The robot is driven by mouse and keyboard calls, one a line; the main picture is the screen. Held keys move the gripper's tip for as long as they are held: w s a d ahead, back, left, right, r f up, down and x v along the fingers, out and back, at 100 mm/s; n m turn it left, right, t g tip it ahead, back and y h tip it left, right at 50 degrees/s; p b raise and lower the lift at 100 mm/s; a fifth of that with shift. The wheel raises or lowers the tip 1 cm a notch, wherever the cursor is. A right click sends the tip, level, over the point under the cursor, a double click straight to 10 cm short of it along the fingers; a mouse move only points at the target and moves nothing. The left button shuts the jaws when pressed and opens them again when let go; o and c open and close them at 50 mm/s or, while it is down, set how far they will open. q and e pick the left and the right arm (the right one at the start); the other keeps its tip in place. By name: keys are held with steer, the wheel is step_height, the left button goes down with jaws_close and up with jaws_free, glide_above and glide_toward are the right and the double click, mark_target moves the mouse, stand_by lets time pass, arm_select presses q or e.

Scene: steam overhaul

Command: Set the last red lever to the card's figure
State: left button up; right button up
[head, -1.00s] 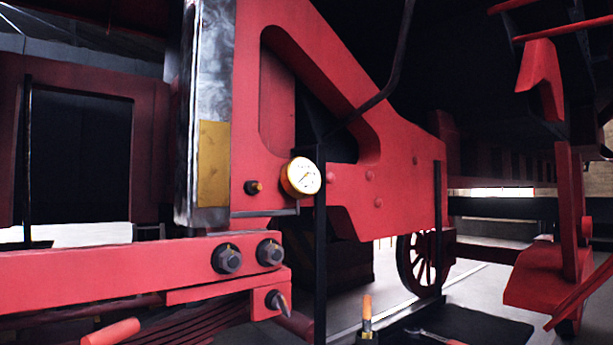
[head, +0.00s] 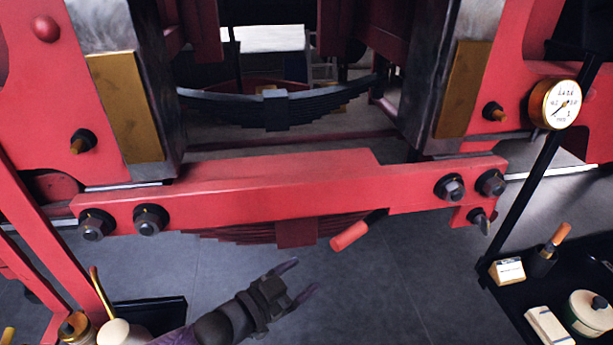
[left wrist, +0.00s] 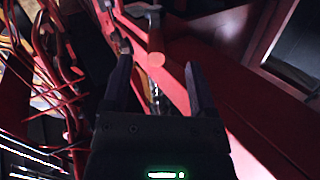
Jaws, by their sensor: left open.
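A lever with a red cylindrical handle (head: 349,236) on a dark rod sticks out below the red crossbeam (head: 250,190), tilted down to the left. My left gripper (head: 302,279) is open and empty, below and left of the handle, apart from it. In the left wrist view the handle's round red end (left wrist: 155,60) shows between the open fingers, beyond them. A small white card-like block (head: 508,270) stands on the dark tray at right; its marks are too small to read. My right gripper is not in view.
A round dial gauge (head: 555,104) stands on a dark post at right. The dark tray (head: 485,262) there also holds an orange-handled tool and a lidded pot (head: 588,314). Bottles and a brush (head: 101,287) stand at lower left. Grey floor (head: 400,290) is open between.

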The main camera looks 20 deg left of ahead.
arm_select(q)
glide_toward(343, 240)
steer(key=shift+w+a+f+h, duration=0.1)
steer(key=shift+w+f+h, duration=0.1)
steer(key=shift+w+f, duration=0.25)
steer(key=shift+w+a+f+h, duration=0.15)
steer(key=shift+w+f+h, duration=0.05)
steer(key=shift+w, duration=0.35)
steer(key=b+x, duration=0.1)
steer(key=x, duration=0.7)
steer(key=shift+w+d+f, duration=0.1)
steer(key=shift+d+f, duration=0.05)
steer(key=shift+w+d, duration=0.25)
steer(key=shift+w, duration=0.15)
steer(key=c, duration=0.6)
jaws_close()
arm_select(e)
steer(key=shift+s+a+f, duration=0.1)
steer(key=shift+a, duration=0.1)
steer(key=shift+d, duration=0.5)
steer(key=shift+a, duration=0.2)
arm_select(q)
steer(key=shift+t, duration=0.3)
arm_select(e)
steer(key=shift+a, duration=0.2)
